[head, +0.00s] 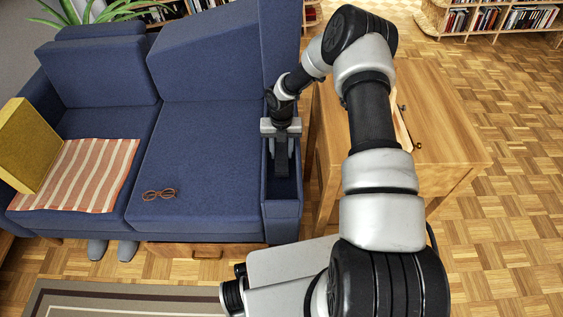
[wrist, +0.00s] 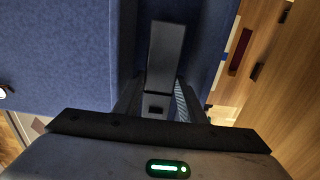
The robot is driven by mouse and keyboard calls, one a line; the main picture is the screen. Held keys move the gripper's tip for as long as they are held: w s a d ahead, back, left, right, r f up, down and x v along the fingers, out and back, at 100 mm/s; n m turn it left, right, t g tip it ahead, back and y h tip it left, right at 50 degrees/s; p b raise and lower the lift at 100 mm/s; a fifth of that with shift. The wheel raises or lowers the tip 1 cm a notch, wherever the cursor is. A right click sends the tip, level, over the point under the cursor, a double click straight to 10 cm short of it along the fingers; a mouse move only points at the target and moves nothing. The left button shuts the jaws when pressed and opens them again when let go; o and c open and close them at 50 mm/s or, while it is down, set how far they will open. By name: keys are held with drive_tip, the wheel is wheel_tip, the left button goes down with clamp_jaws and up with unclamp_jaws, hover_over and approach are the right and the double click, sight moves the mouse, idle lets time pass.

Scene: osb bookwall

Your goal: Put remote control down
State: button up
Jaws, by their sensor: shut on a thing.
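My gripper (head: 281,150) points down over the right armrest of the blue sofa. It is shut on a dark, flat, long remote control (wrist: 165,55), which sticks out past the fingers in the wrist view. In the head view the remote control (head: 282,165) is a dark strip between the fingers, above the armrest's recessed top (head: 283,190). I cannot tell whether the remote control touches the recess floor. The gripper (wrist: 158,105) hides the near end of the remote control in the wrist view.
The blue sofa seat (head: 195,165) has brown glasses (head: 160,194), a striped cloth (head: 88,172) and a yellow cushion (head: 26,145). A wooden cabinet (head: 450,150) stands close to the armrest's right, partly behind my arm. Much of the right seat is clear.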

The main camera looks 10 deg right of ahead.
sight(281, 160)
drive_tip(key=shift+f+b, duration=0.55)
drive_tip(key=shift+f, duration=1.8)
drive_tip(key=shift+f, duration=0.15)
drive_tip(key=o, duration=0.7)
drive_tip(key=shift+c, duration=0.2)
drive_tip(key=shift+o, duration=0.8)
